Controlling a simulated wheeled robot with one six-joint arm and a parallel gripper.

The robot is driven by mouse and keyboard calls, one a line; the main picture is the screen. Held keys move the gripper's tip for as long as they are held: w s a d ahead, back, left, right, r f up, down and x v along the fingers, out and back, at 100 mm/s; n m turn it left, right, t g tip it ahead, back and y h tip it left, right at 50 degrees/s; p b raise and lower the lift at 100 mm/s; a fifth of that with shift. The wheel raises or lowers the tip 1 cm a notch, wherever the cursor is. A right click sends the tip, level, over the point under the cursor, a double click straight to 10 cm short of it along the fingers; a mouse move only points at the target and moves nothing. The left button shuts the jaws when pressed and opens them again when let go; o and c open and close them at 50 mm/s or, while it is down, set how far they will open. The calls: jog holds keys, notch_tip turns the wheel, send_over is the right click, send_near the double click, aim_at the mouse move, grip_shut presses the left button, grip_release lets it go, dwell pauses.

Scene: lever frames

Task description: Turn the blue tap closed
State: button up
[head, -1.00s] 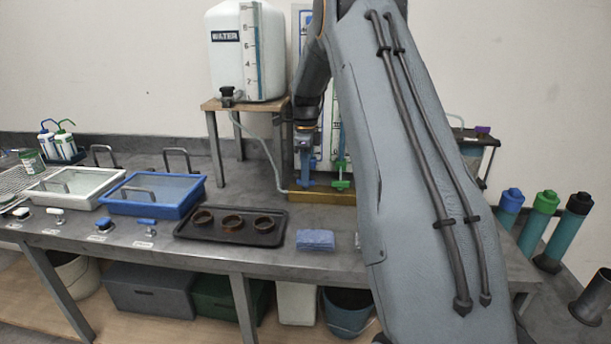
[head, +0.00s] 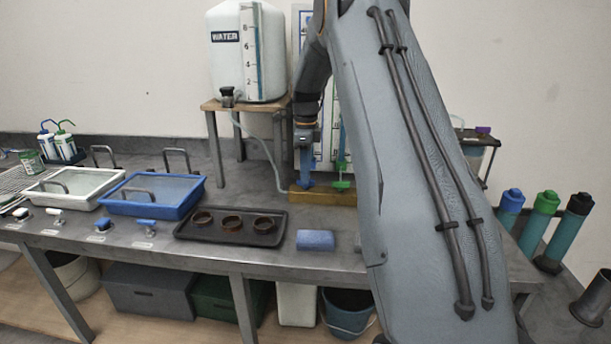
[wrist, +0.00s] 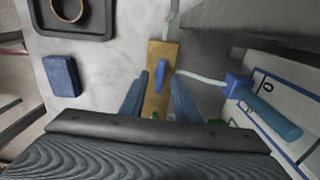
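The blue tap (wrist: 159,75) is on a narrow brass-coloured block (wrist: 160,53). In the wrist view its handle lies roughly along the block's length. My gripper (wrist: 157,87) is open above the block, with one blue finger on each side of the handle; I see a gap on both sides, but cannot tell how high the fingertips are. In the head view my gripper (head: 306,172) points down at the left end of the block (head: 325,197) and largely hides the blue tap.
A green tap (head: 341,184) stands just right on the same block. A measuring board (wrist: 290,105) with a blue-ended tube is close by. The water tank (head: 247,50) on its stand is to the left. A dark tray (head: 268,240) and blue sponge (head: 315,240) lie in front.

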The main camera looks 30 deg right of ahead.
notch_tip(320, 180, up, 7)
jog(key=shift+f+b, duration=0.15)
jog(key=shift+b, duration=0.55)
jog(key=s+a+f+n, duration=0.4)
jog(key=s+a+n, duration=0.2)
jog(key=s, duration=0.5)
jog(key=s+a+f+n, duration=0.4)
jog(key=s+a+n, duration=0.3)
jog(key=s+n, duration=0.3)
jog(key=s+a+f+n, duration=0.4)
jog(key=s+a+n, duration=0.3)
jog(key=s, duration=0.5)
jog(key=shift+s+a+n+t, duration=0.2)
jog(key=shift+s+n+t, duration=0.1)
jog(key=shift+n, duration=0.7)
jog(key=shift+w+d+r, duration=0.1)
